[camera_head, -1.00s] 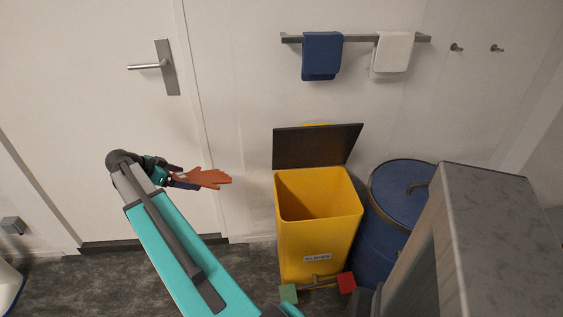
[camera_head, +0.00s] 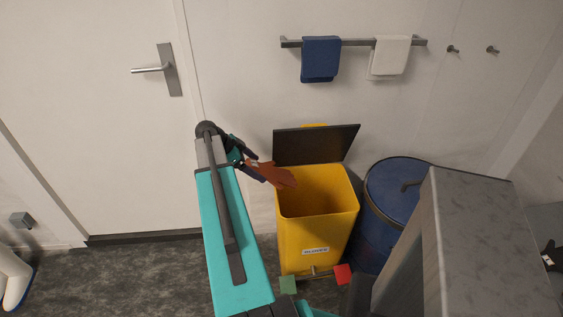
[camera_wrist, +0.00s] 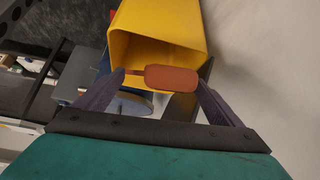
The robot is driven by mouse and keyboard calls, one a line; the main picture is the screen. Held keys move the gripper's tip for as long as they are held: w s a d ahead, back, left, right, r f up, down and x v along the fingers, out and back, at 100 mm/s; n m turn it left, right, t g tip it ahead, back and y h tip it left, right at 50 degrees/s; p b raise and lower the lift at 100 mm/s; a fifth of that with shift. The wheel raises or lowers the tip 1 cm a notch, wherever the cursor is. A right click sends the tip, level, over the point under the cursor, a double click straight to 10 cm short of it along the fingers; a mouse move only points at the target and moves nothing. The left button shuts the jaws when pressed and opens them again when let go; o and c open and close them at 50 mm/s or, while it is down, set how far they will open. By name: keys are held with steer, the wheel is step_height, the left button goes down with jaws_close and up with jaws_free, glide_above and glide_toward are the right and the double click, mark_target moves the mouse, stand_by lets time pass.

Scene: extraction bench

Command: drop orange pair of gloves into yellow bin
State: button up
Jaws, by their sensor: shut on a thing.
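The orange gloves (camera_head: 271,174) are held between the fingers of my gripper (camera_head: 252,170), which is shut on them. In the head view they reach over the left rim of the yellow bin (camera_head: 317,232). The bin stands with its dark lid (camera_head: 315,145) raised against the wall, and its front label appears to read "GLOVES". In the wrist view the gloves (camera_wrist: 171,78) show end-on between the two fingertips (camera_wrist: 160,78), with the bin's yellow wall (camera_wrist: 150,22) and opening beyond them. The bin's floor is not clearly visible.
A blue drum (camera_head: 399,190) stands right of the bin. A grey countertop (camera_head: 480,205) is in the right foreground. Blue and white towels (camera_head: 321,59) hang above.

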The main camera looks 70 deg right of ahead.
mark_target(259, 169)
steer(key=shift+m+y, duration=0.7)
steer(key=shift+m, duration=0.2)
steer(key=s+d, duration=0.1)
steer(key=s, duration=0.2)
steer(key=s+p, duration=0.1)
steer(key=s, duration=0.2)
steer(key=s+d+r+p, duration=0.1)
steer(key=s, duration=0.2)
steer(key=shift+s+d, duration=0.35)
steer(key=shift+s, duration=0.05)
steer(key=shift+w+f+b, duration=0.1)
steer(key=shift+b, duration=0.25)
step_height(259, 169, down, 14)
steer(key=b, duration=0.9)
steer(key=shift+b, duration=0.35)
steer(key=o, duration=0.9)
steer(key=shift+r, duration=0.2)
steer(key=b+v, duration=0.1)
steer(key=v, duration=1.2)
steer(key=shift+a+r, duration=0.15)
steer(key=shift+r, duration=0.2)
